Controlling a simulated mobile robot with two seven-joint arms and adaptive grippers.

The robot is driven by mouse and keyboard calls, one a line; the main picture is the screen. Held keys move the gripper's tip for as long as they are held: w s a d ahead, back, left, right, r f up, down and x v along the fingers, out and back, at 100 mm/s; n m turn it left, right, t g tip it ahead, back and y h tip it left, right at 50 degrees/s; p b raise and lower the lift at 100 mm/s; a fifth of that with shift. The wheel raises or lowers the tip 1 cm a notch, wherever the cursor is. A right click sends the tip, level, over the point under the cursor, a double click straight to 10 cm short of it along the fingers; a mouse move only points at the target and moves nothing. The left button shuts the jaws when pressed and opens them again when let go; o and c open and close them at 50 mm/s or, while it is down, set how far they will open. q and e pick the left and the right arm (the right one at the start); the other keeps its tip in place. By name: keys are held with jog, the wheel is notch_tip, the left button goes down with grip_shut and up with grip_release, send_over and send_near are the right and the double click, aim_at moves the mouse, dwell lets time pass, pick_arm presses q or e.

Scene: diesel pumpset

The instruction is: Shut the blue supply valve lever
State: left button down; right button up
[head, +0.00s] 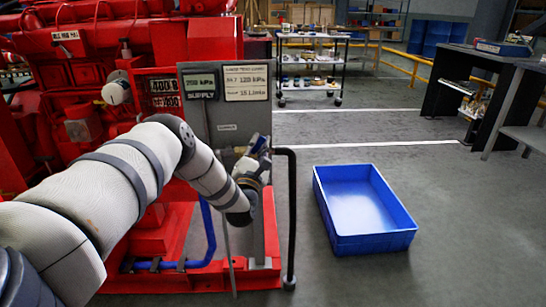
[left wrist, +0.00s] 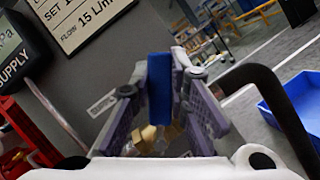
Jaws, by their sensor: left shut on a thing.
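The blue supply valve lever (left wrist: 159,88) stands between the two finger pads of my left gripper (left wrist: 162,80) in the left wrist view. The pads are closed on it from both sides. Brass-coloured valve parts (left wrist: 150,134) show below, between the fingers. In the head view my left gripper (head: 255,160) is in front of the grey panel, under the small supply label (head: 227,127), and hides most of the valve. My right gripper is in neither view.
A black upright pipe (head: 291,215) stands just right of my left gripper. The grey panel (head: 195,120) with its supply display (head: 201,84) is behind it. A blue crate (head: 337,240) lies on the floor to the right, with free floor around it.

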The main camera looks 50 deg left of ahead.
pick_arm(q)
jog(key=n+y, duration=0.1)
jog(key=n, duration=0.1)
jog(key=s+a+n+y+b, duration=0.1)
jog(key=shift+s+r+n+g, duration=0.1)
jog(key=shift+r+n+g, duration=0.1)
jog(key=shift+n+g, duration=0.15)
jog(key=shift+s+a+r+n+g+y+b, duration=0.15)
jog(key=shift+s+a+n+g+y+b, duration=0.2)
jog(key=shift+n, duration=0.6)
jog(key=shift+s+a+r+n+g+y+b, duration=0.1)
jog(key=shift+s+n+g+y+b, duration=0.15)
jog(key=shift+n+b, duration=0.55)
jog(key=shift+s+a+r+n+g+y+b, duration=0.15)
jog(key=shift+s+a+n+g+y+b, duration=0.2)
jog(key=shift+n, duration=0.75)
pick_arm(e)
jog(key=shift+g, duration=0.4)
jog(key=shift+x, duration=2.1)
pick_arm(q)
jog(key=shift+w+d+y, duration=0.1)
jog(key=shift+y, duration=0.15)
jog(key=c, duration=1.5)
grip_release()
jog(key=v, duration=1.2)
